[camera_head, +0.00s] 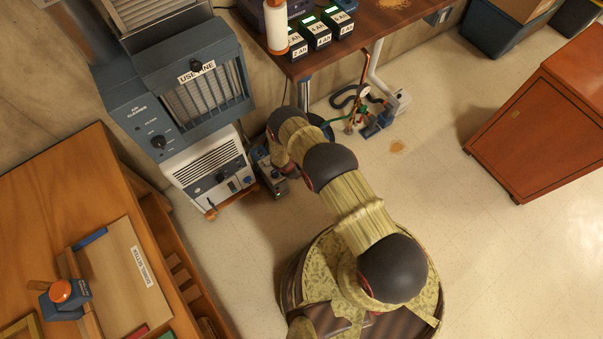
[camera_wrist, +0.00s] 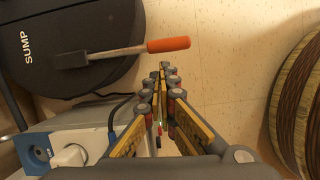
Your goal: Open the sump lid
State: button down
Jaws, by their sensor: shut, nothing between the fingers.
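The sump lid (camera_wrist: 28,82) is a dark, rounded cover at the upper left of the wrist view, with "SUMP" in pale letters. It looks closed, though part of it is outside the view. In the head view my arm hides most of this area.
Floor (camera_head: 440,175) to the right is clear.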

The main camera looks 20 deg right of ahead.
notch_tip(320, 180, down, 10)
jog(key=w+d+n+b, duration=0.1)
jog(key=d+b, duration=0.1)
jog(key=b, duration=0.3)
jog(key=shift+w, duration=0.15)
jog(key=shift+r, duration=0.2)
jog(key=shift+r+y+p, duration=0.35)
jog(key=shift+y+p, duration=0.05)
jog(key=shift+p, duration=0.15)
